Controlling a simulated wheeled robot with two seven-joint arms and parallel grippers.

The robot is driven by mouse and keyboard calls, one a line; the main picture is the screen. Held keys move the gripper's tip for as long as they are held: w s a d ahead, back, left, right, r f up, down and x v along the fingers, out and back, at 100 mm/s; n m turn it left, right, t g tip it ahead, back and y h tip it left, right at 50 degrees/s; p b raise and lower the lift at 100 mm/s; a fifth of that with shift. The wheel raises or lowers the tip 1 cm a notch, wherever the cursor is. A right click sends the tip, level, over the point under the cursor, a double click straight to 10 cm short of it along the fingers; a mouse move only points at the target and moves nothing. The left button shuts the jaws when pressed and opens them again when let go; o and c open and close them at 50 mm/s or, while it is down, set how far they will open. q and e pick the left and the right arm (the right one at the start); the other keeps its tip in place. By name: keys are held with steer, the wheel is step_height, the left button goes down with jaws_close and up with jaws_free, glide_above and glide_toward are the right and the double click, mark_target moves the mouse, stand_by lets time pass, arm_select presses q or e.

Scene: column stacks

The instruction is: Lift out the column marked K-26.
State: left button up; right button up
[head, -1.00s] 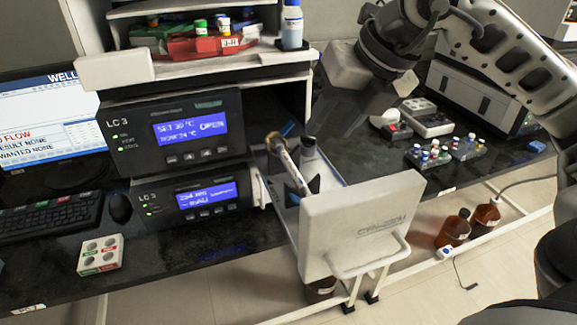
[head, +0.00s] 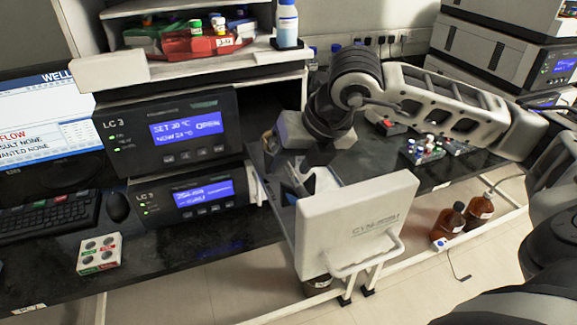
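A column oven drawer (head: 350,225) stands pulled out beside the LC 3 stack, with a white front panel. In the head view my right gripper (head: 295,178) reaches down into this drawer from above, behind the front panel. Its body and wrist cover most of the drawer's inside. The column seen there a second ago is now mostly hidden behind the gripper, and no K-26 marking can be read. The fingertips are too dark and covered to tell whether they are open or shut on anything. My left gripper is not in view.
Two LC 3 units (head: 170,135) stand left of the drawer. A shelf with a red tray (head: 200,42) and a blue-capped bottle (head: 288,25) is above. A white block with round holes (head: 100,254) lies on the bench. Brown bottles (head: 449,222) stand below at right.

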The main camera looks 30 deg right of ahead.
jaws_close()
